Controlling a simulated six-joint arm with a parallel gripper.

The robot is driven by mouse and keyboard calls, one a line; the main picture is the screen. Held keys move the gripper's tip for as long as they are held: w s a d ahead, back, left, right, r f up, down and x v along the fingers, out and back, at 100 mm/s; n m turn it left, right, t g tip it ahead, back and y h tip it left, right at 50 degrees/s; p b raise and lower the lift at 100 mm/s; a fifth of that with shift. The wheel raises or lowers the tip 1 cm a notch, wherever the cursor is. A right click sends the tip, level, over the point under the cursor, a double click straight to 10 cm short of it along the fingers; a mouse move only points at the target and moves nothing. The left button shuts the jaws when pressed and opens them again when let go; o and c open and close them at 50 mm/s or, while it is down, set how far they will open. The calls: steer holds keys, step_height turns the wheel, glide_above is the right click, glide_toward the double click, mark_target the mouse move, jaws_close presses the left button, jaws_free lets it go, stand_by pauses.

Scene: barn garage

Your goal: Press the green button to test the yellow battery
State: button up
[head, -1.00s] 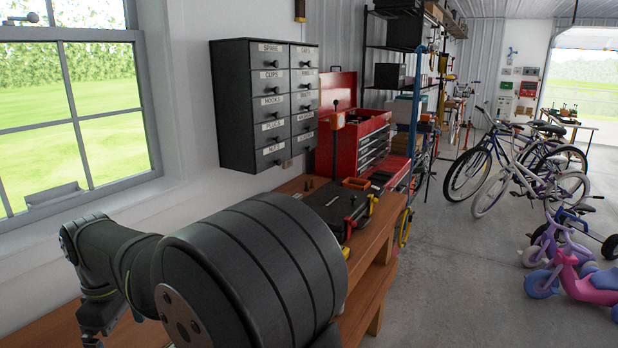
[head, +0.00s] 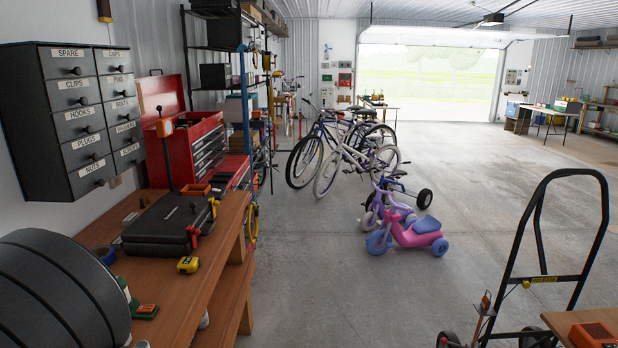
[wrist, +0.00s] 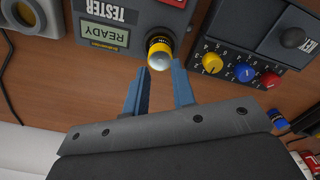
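In the wrist view, my gripper (wrist: 160,80) is open, its two blue fingers apart and pointing at the grey tester box (wrist: 145,12). The tester's small screen (wrist: 104,33) reads READY. A yellow and black battery-like cylinder with a silvery end (wrist: 159,50) is at the tester's edge, just beyond and between the fingertips. I cannot tell whether the fingers touch it. Part of a red patch (wrist: 173,2) shows on the tester at the picture's top edge. I see no green button in either view. The head view does not show my gripper.
In the wrist view, a box with yellow (wrist: 212,63), blue (wrist: 245,73) and red knobs stands to the right. In the head view, a black case (head: 170,222) and yellow tape measure (head: 188,265) lie on the wooden bench (head: 190,300).

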jaws_close()
stand_by(1.1)
